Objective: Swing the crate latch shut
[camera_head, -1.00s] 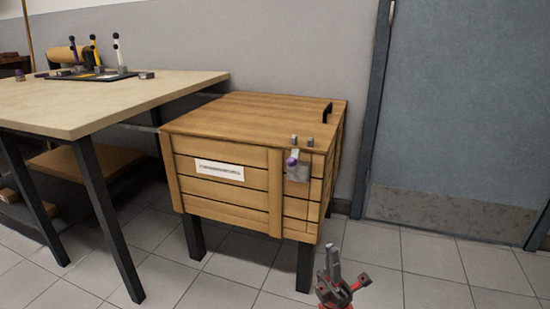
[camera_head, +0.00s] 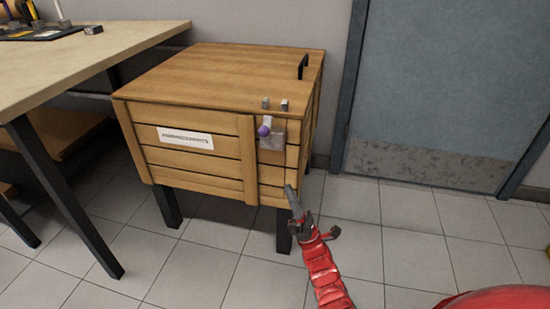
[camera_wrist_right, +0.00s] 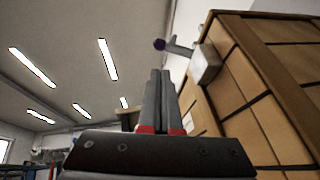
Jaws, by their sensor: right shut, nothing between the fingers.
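The wooden crate (camera_head: 190,112) stands on black legs with its lid down. Its latch (camera_head: 268,128) is a grey lever with a purple knob on a metal plate (camera_head: 277,141), high on the right of the front face. Two small grey posts sit on the lid edge above it. My right gripper (camera_head: 291,190) is shut and empty, below the latch and near the crate's lower right corner. In the right wrist view the shut fingers (camera_wrist_right: 159,76) point up, with the purple-knobbed latch (camera_wrist_right: 165,45) beyond their tips, apart from them. My left gripper is not in view.
A table (camera_head: 90,45) stands left of the crate, with a dark tray on it. A black handle (camera_head: 303,66) rises from the lid's right side. A grey door (camera_head: 440,90) is at the right. The tiled floor (camera_head: 420,235) in front of the door is clear.

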